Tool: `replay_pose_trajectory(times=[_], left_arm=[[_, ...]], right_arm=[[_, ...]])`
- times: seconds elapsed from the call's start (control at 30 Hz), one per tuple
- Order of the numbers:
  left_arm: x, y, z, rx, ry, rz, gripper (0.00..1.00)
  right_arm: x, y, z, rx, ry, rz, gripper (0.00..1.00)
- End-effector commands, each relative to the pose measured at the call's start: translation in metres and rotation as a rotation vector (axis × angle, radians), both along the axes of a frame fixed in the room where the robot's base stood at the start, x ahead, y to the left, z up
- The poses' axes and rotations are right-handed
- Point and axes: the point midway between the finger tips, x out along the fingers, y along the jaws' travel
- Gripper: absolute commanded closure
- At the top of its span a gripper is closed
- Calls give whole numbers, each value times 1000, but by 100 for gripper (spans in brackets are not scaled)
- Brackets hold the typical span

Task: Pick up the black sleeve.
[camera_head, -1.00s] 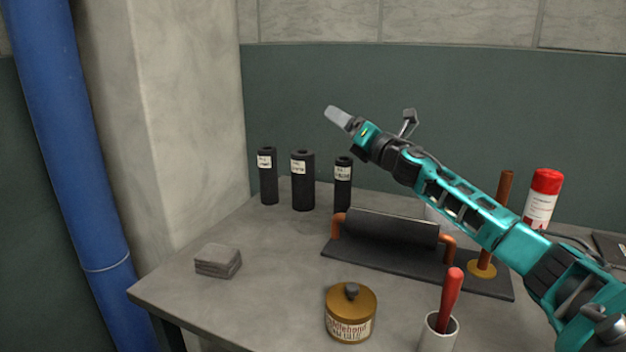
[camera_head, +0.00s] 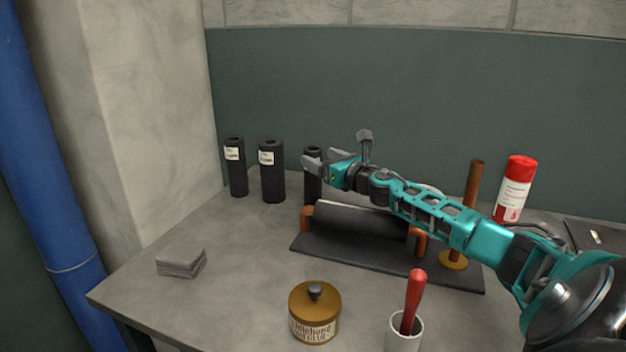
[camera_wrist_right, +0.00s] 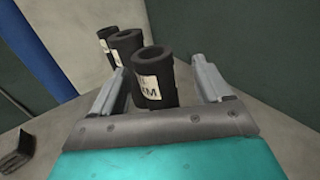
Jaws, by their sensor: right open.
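Three upright black sleeves with white labels stand at the back left of the table: a left one (camera_head: 235,167), a wider middle one (camera_head: 272,171) and a right one (camera_head: 313,190). My right gripper (camera_head: 313,161) is open at the top of the right sleeve and hides part of it. In the right wrist view this sleeve (camera_wrist_right: 152,82) shows between the two open fingers of my right gripper (camera_wrist_right: 159,68), with a visible gap to the right finger. The other two sleeves are behind it. My left gripper is not in view.
A dark covering on a copper pipe (camera_head: 360,221) lies on a black mat (camera_head: 345,254) under my right arm. A brown glue pot (camera_head: 314,314), a cup with a red-handled tool (camera_head: 404,335), a red-capped can (camera_head: 514,188) and a grey block stack (camera_head: 181,261) stand around.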

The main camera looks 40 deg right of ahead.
Motion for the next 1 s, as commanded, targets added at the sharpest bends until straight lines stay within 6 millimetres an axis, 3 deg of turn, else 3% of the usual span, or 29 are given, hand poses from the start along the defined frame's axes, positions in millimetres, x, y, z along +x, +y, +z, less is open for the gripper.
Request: replay_pose_trajectory(times=[0.4,0.8,1.0], left_arm=[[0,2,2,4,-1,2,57],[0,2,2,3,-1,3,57],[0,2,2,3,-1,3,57]], right_arm=[[42,3,0,4,-3,-2,23],[50,3,-1,1,0,1,23],[50,3,-1,2,0,0,40]])
